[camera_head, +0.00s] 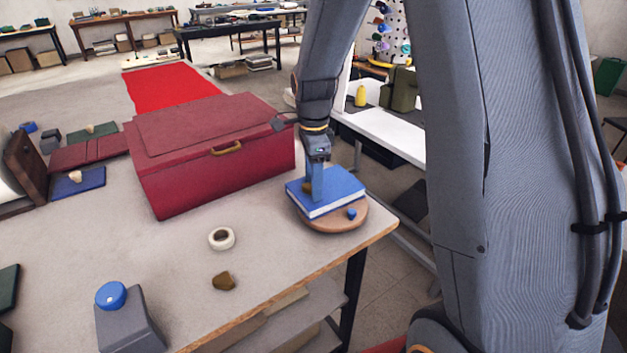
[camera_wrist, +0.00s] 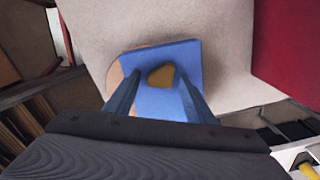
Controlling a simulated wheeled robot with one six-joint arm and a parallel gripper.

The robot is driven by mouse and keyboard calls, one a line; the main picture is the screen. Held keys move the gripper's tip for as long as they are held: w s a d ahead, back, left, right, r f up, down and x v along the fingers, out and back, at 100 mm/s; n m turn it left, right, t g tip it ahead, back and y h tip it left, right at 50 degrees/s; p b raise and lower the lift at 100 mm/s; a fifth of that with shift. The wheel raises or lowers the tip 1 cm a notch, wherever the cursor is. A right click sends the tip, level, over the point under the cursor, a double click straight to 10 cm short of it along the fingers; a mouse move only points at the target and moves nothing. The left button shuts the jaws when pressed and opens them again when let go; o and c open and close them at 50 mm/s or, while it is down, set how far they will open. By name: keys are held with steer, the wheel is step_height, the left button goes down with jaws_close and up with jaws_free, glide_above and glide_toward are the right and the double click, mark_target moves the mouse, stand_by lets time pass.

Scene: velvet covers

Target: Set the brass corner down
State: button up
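A brass corner (camera_head: 306,187) lies on the blue cover of a book (camera_head: 340,190). In the wrist view the brass corner (camera_wrist: 161,75) shows on the blue book (camera_wrist: 158,102), between my two fingertips with a gap on each side. My gripper (camera_head: 317,194) points down over the book, its tips close to the cover; I cannot tell whether they touch it. My gripper (camera_wrist: 160,82) is open. The book rests on a round wooden board (camera_head: 335,224) at the table's right corner. A second brass corner (camera_head: 224,281) lies on the table near the front edge.
A large dark red box (camera_head: 215,155) with a brass handle stands left of the book. A white tape ring (camera_head: 221,238) and a grey block with a blue knob (camera_head: 128,318) stand on the table (camera_head: 180,262). A small blue knob (camera_head: 351,214) sits by the book.

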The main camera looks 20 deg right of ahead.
step_height(320, 180, up, 11)
steer(key=b, duration=0.3)
steer(key=s+f+n, duration=0.5)
steer(key=s+n, duration=0.3)
steer(key=n, duration=0.1)
steer(key=s+f+n+t, duration=0.1)
steer(key=s+f+n, duration=0.5)
steer(key=s+n, duration=0.3)
steer(key=shift+f+n+t, duration=0.3)
steer(key=shift+n, duration=0.2)
steer(key=shift+a+f+b, duration=0.1)
steer(key=shift+b, duration=0.25)
